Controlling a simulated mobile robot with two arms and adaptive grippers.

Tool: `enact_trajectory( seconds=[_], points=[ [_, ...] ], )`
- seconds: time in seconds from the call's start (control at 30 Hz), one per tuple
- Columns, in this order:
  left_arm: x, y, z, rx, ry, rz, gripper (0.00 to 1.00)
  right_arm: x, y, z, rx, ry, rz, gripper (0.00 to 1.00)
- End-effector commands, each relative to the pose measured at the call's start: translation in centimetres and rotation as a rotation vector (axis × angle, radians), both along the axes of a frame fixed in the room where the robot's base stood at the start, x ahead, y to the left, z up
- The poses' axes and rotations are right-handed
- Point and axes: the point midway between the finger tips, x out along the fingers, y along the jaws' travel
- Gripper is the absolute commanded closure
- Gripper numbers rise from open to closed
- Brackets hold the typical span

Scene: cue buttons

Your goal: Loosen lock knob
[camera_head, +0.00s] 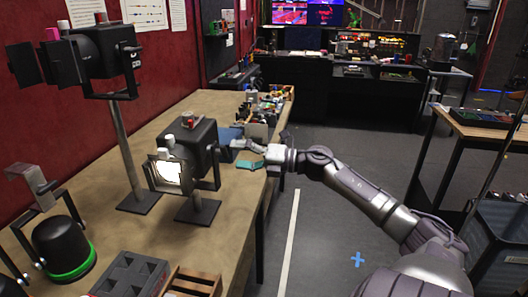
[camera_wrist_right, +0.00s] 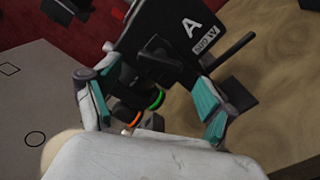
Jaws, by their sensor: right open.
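Two black stage lamps stand on the wooden table: a tall one (camera_head: 100,60) at the left and a short one (camera_head: 188,150) with a lit lens in the middle. My right gripper (camera_head: 246,155) is open beside the short lamp, on its right. In the right wrist view, the teal-padded fingers of the gripper (camera_wrist_right: 153,100) stand apart. A dark knob-like part (camera_wrist_right: 157,60) shows between and beyond them, before a black housing (camera_wrist_right: 185,35) marked "A" and "500 W". I cannot tell whether the fingers touch it. My left gripper is out of view.
A black dome with a green ring (camera_head: 62,245) and a grey hooked bracket (camera_head: 38,185) stand at the table's near left. A black tray (camera_head: 130,275) and a wooden box (camera_head: 192,282) lie at the near edge. Small items clutter the far end (camera_head: 262,108).

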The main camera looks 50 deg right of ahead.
Motion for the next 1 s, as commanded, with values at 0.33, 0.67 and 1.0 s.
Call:
enact_trajectory(
  seconds=[0.33,0.67,1.0],
  points=[
    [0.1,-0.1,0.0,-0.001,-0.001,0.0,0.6,-6.1,-3.2,-0.2,0.001,0.002,0.0,0.17],
    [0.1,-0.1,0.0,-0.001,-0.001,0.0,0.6,-7.8,-4.0,-0.1,-0.001,0.002,0.001,0.17],
    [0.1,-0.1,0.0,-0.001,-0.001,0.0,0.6,-7.8,-4.0,-0.1,0.0,0.001,0.002,0.17]
  ],
)
